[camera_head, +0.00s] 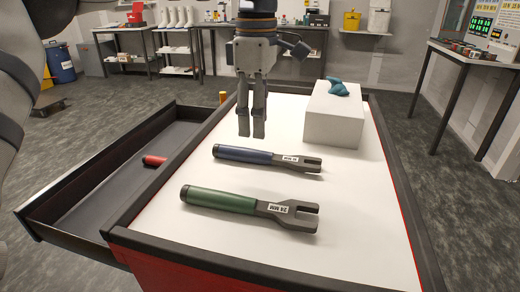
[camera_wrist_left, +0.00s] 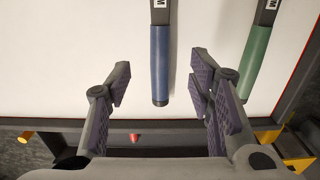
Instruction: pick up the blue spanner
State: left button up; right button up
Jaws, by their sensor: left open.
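The blue spanner (camera_head: 265,158) lies flat on the white cart top, its handle end to the left and its open jaw to the right. The green spanner (camera_head: 250,204) lies nearer to me, roughly parallel to it. My left gripper (camera_head: 251,134) hangs pointing down above the far side of the blue handle, apart from it. In the left wrist view my left gripper (camera_wrist_left: 159,75) is open and empty, and the blue handle (camera_wrist_left: 160,65) shows between its fingers, below them. The green handle (camera_wrist_left: 254,62) is to the right there. My right gripper is not in view.
A white block (camera_head: 332,118) with a teal object (camera_head: 337,87) on it stands at the back right of the cart. A drawer (camera_head: 95,185) stands open at left with a red-handled thing (camera_head: 153,160) inside. Raised dark edges (camera_head: 402,180) border the cart top.

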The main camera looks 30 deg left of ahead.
aim_at(255, 150)
pick_arm(q)
jog(key=f, duration=0.7)
jog(key=shift+s+a+f, duration=0.1)
jog(key=shift+a+f, duration=0.05)
jog(key=shift+a, duration=0.05)
grip_shut()
